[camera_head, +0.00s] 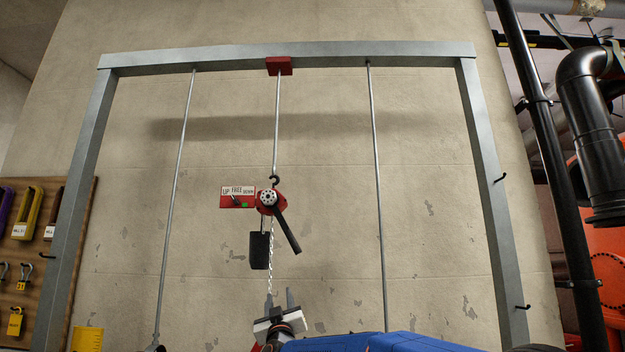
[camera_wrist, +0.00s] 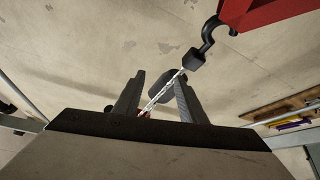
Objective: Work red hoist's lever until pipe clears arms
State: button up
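The red hoist (camera_head: 266,199) hangs by a hook from a rod under the overhead beam. Its black lever (camera_head: 287,231) slants down to the right. A sign beside it (camera_head: 238,190) reads up, free, down, with a small dark pointer and a green mark. A chain (camera_head: 270,268) runs down past a black chain bag (camera_head: 260,250). My gripper (camera_head: 279,294) is open and points up, below the lever and apart from it. In the wrist view its fingers (camera_wrist: 159,76) stand apart, with the chain (camera_wrist: 165,90) seen between them. I cannot make out the task's pipe or arms.
A grey gantry frame (camera_head: 485,190) surrounds the hoist, with thin rods (camera_head: 376,190) on both sides. A pegboard with tools (camera_head: 42,255) is at left. Black pipework (camera_head: 590,130) stands at right. The wrist view shows a black hook (camera_wrist: 208,35) at a red bar (camera_wrist: 268,10).

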jog(key=shift+s+d+r+n+y, duration=0.1)
jog(key=shift+d+r+n+y, duration=0.5)
jog(key=shift+d+r+n, duration=0.6)
jog(key=shift+d, duration=0.15)
jog(key=shift+d+r+n+g+y, duration=0.3)
jog(key=shift+d+r+n, duration=0.25)
jog(key=shift+r, duration=0.35)
jog(key=shift+d+r+n+g+y, duration=0.25)
jog(key=shift+d+r+n, duration=0.3)
jog(key=shift+r, duration=0.3)
jog(key=shift+y, duration=0.25)
jog(key=shift+d+r+n+g+y, duration=0.3)
jog(key=shift+r+n, duration=0.2)
jog(key=shift+r, duration=0.45)
jog(key=shift+d+r+n+g+y, duration=0.2)
jog(key=shift+r+n, duration=0.3)
jog(key=shift+r, duration=0.45)
jog(key=shift+r, duration=0.1)
